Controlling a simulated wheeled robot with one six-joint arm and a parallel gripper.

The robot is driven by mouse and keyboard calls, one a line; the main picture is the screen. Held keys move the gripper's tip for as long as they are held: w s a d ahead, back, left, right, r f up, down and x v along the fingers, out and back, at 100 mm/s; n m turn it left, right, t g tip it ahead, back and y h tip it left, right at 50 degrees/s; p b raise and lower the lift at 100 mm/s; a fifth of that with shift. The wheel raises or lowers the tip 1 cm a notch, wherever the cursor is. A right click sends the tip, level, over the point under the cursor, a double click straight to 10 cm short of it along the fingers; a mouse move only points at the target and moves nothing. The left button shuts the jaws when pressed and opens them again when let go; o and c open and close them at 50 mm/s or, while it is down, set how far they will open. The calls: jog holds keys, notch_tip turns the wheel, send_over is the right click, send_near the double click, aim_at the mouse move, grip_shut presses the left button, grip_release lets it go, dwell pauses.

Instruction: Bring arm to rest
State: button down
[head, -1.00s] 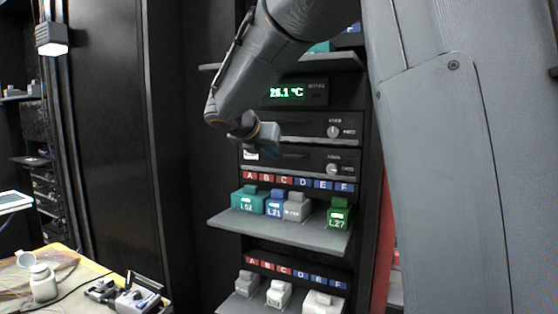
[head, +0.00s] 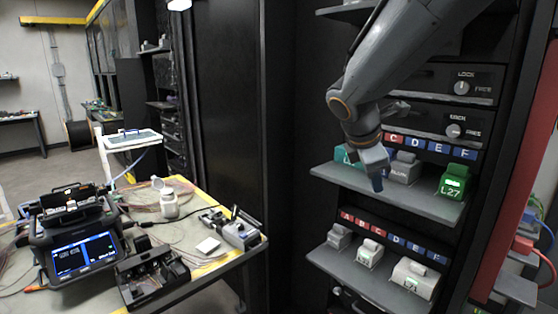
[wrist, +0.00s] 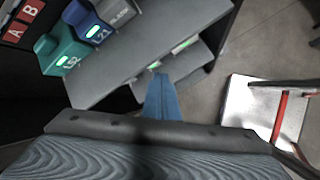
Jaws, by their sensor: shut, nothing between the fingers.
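My arm comes down from the top of the head view, in front of the rack. My gripper (head: 376,182) points downward over the front edge of the upper shelf (head: 330,172), in front of the labelled blocks. In the wrist view my gripper (wrist: 161,92) shows as closed blue fingers with nothing between them. They lie over the shelf edge, with floor beyond.
A green L27 block (head: 455,182) and a grey block (head: 403,168) stand on the upper shelf. White and grey blocks sit on the lower shelf (head: 385,290). A workbench with a splicer (head: 75,240) is at left. A red post (head: 505,200) stands at right.

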jog(key=s+a+f+m+g+y, duration=0.1)
jog(key=s+a+f+m+y, duration=0.1)
jog(key=s+f+m, duration=0.7)
jog(key=s+a+f+m+g+y, duration=0.2)
jog(key=s+f+m, duration=0.6)
jog(key=s+f, duration=0.1)
jog(key=shift+s+a+f+m+y, duration=0.25)
jog(key=shift+s+a+m+y, duration=0.05)
jog(key=shift+s+m+y, duration=0.15)
jog(key=shift+d, duration=0.15)
